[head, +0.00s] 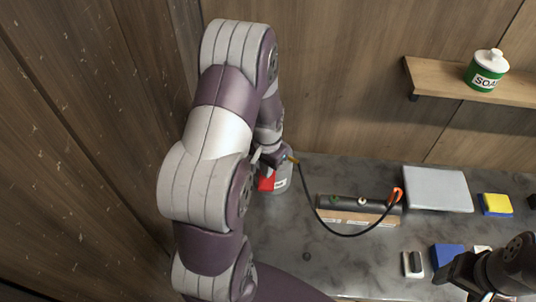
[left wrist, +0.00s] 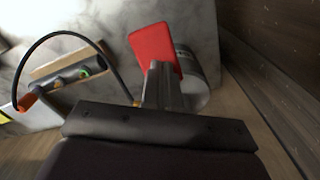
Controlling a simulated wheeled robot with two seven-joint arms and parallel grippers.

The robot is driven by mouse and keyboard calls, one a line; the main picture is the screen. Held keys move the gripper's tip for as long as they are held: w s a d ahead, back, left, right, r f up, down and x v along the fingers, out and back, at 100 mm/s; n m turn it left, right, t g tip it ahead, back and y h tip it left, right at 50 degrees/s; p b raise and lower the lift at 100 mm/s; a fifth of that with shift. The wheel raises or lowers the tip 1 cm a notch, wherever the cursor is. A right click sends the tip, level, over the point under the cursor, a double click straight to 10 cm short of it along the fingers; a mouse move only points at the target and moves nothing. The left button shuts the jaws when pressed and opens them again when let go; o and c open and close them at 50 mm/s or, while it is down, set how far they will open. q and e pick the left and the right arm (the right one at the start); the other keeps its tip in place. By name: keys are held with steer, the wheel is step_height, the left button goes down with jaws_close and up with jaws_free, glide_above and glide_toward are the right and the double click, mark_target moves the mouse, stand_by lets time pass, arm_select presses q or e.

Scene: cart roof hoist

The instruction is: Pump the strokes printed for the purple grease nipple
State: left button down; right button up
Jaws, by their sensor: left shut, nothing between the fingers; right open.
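A grey cylindrical grease pump (head: 283,178) stands at the back left of the worktop, with a red lever (head: 266,183) on its near side. The lever is a broad red plate in the left wrist view (left wrist: 154,48). My left gripper (left wrist: 160,72) is shut and empty, its fingertips close to the lever; I cannot tell whether they touch. A black hose (head: 323,222) runs from the pump to an orange coupler (head: 397,193) at the right end of a dark bar (head: 348,205) with coloured nipples. No purple nipple is discernible. The printed labels are unreadable. My right gripper (head: 468,278) is open, at the lower right.
A grey slab (head: 437,189), a blue-and-yellow sponge (head: 496,205), a blue block (head: 447,254) and a small black-and-white item (head: 412,264) lie on the right. A shelf (head: 440,83) holds a soap jar (head: 487,71). A wooden wall (head: 75,150) stands close left.

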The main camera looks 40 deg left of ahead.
arm_select(q)
step_height(320, 180, up, 8)
steer(key=p, duration=0.7)
steer(key=shift+r, duration=0.25)
steer(key=shift+f, duration=0.15)
step_height(320, 180, down, 8)
steer(key=b, duration=0.5)
steer(key=shift+f+b, duration=0.1)
steer(key=shift+b, duration=0.2)
step_height(320, 180, up, 8)
steer(key=p, duration=0.7)
steer(key=shift+r, duration=0.2)
step_height(320, 180, up, 6)
steer(key=p, duration=0.5)
steer(key=shift+p, duration=0.3)
